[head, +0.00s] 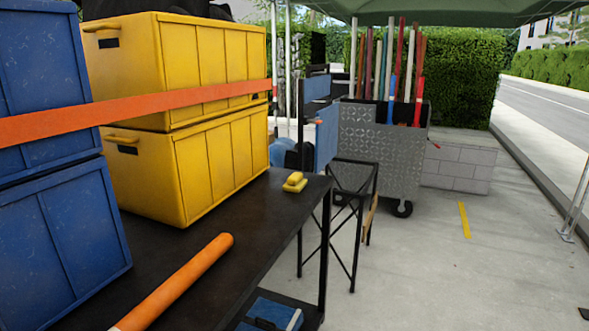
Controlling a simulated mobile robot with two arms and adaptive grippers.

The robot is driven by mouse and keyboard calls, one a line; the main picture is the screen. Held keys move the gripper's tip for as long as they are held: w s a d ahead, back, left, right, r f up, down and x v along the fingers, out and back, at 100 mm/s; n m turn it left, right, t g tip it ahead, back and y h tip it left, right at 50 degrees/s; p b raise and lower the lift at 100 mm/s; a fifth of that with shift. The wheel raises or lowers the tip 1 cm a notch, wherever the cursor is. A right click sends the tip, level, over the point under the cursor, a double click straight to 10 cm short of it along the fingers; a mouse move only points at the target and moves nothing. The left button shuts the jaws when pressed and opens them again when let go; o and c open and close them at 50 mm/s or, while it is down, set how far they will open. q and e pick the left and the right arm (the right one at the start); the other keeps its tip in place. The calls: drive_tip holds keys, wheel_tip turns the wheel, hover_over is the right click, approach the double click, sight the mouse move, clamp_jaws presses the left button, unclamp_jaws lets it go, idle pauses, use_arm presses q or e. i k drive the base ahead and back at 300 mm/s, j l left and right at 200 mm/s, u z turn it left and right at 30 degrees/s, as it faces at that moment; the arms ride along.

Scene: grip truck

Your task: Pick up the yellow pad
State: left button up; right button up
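The yellow pad (295,182) is a small yellow block with a raised part on top. It lies on the dark table (262,220), near the table's far right corner, just right of the lower yellow crate. Neither of my grippers shows in the head view.
Yellow crates (205,165) are stacked on the table, with blue crates (55,240) at the left. An orange strap (180,103) crosses both stacks. An orange rod (180,280) lies along the front. A grey cart (375,140) with poles stands behind. Open pavement (430,270) lies to the right.

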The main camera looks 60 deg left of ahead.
sight(296, 183)
drive_tip(key=u, duration=1.9)
